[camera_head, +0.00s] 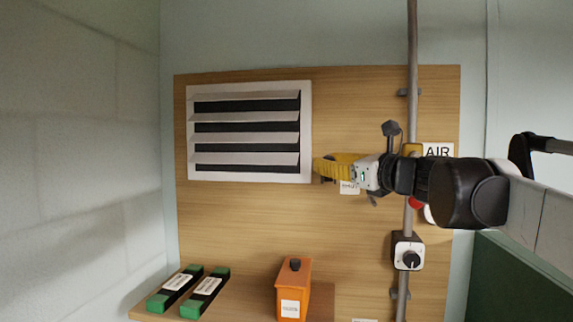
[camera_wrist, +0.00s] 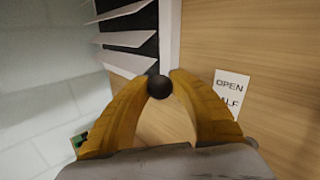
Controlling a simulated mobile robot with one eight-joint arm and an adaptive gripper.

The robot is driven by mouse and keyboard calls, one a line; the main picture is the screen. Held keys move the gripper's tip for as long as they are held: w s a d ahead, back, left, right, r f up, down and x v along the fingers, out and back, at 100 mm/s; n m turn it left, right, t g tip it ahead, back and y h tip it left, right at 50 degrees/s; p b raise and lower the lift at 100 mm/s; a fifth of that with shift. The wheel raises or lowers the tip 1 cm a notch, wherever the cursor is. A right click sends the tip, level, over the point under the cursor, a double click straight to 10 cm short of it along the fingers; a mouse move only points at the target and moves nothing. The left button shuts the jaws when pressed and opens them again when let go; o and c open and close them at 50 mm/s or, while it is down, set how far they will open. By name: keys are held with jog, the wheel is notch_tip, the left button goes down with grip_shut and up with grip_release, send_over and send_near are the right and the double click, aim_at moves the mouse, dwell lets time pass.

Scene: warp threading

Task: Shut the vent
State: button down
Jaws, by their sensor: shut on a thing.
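The vent (camera_head: 304,132) is a white framed louvre on the wooden board. Its several pale slats are tilted with dark gaps between them, so it stands open. The vent also shows at the top of the wrist view (camera_wrist: 169,40). My gripper (camera_head: 318,168) is at the lower right edge of the vent frame. In the wrist view its two yellow fingers (camera_wrist: 160,90) are closed on a dark round knob (camera_wrist: 158,87). The knob is hidden by the fingers in the head view. A label (camera_wrist: 230,90) reading OPEN, with partly hidden text below, is right of the fingers.
A vertical grey pipe (camera_head: 412,50) runs behind my arm, with an AIR sign (camera_head: 438,150) and a dial box (camera_head: 408,252). An orange box (camera_head: 293,285) and two green-ended black bars (camera_head: 175,287) are on the shelf (camera_head: 245,300) below. The board below the vent is clear.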

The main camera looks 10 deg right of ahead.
notch_tip(320, 180, down, 9)
jog(key=n+t+y+b, duration=0.2)
jog(key=n+y+b, duration=0.3)
jog(key=n+b, duration=0.3)
jog(key=shift+r+n+t+y+b, duration=0.15)
jog(key=shift+n+t+y+b, duration=0.2)
jog(key=shift+b, duration=0.75)
jog(key=shift+d, duration=0.1)
